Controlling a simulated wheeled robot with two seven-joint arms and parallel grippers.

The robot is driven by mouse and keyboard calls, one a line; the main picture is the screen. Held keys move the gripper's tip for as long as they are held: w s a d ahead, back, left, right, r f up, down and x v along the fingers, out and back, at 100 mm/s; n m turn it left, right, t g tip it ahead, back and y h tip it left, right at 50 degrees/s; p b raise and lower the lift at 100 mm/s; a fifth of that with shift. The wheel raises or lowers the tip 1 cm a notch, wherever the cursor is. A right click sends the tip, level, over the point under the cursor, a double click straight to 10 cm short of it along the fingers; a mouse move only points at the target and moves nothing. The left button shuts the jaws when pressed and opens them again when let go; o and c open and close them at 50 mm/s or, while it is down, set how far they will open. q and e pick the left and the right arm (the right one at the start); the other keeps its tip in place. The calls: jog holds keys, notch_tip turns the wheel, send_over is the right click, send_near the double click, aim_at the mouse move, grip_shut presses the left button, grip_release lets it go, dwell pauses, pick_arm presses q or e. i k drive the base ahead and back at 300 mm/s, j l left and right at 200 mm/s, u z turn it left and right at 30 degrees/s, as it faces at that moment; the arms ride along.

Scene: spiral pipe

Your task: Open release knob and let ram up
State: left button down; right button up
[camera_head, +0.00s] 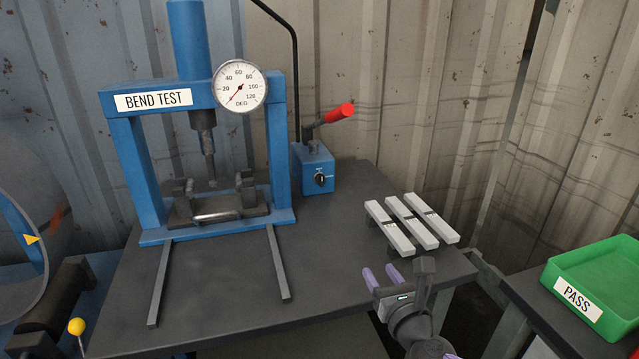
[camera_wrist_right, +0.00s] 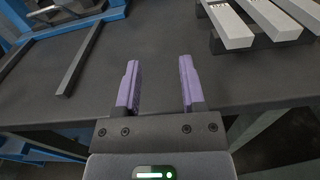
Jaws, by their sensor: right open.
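The release knob (camera_head: 320,180) is a small black dial on the front of the blue pump box (camera_head: 313,165). A pump lever with a red grip (camera_head: 340,113) rises from the box top. The ram (camera_head: 208,150) hangs in the blue press frame (camera_head: 125,160), above the supports where a grey pipe piece (camera_head: 216,217) lies. The round gauge (camera_head: 239,87) has a red needle near its low end. My right gripper (camera_head: 381,277) is open and empty near the table's front edge, below and right of the knob. Its purple fingers (camera_wrist_right: 157,85) are apart over bare table. My left gripper is not visible.
Light grey bars (camera_head: 412,222) lie on dark rails at the table's right. A green PASS tray (camera_head: 597,283) stands at far right. Two dark rails (camera_head: 277,262) extend forward from the press. The dark tabletop (camera_head: 335,250) between pump and right gripper is clear.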

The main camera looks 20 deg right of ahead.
aim_at(320, 178)
jog(key=i+l, duration=0.1)
jog(key=i, duration=0.8)
